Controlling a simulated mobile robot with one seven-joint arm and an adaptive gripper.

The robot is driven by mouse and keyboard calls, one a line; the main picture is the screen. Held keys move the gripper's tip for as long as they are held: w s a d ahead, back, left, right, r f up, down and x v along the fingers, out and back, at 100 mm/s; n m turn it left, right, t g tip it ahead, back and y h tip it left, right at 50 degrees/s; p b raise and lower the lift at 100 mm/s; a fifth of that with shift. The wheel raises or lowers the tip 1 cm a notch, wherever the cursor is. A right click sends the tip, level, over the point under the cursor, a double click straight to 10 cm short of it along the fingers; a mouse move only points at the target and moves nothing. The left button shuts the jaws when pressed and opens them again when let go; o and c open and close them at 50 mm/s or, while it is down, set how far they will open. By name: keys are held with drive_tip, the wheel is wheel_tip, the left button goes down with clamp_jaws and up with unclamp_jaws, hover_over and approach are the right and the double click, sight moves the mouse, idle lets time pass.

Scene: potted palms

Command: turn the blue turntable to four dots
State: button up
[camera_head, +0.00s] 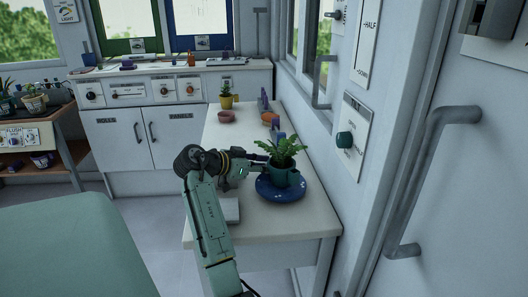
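The blue turntable (274,195) is a flat round disc on the white table by the right wall. Small white marks show on its front rim, too small to count. A teal pot (288,178) with a leafy green palm stands on it. My arm reaches up from below, and my gripper (263,168) is at the left side of the pot, above the turntable's left part. The gripper is small and dark here; I cannot tell whether its fingers are apart or touch the pot.
On the same table (290,218), a yellow pot (226,102), a pink bowl (226,117) and an orange bowl (269,117) stand farther back. The wall with a teal knob (345,140) and grey handles is close on the right. The front of the table is mostly clear.

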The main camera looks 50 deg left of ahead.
drive_tip(key=v, duration=1.2)
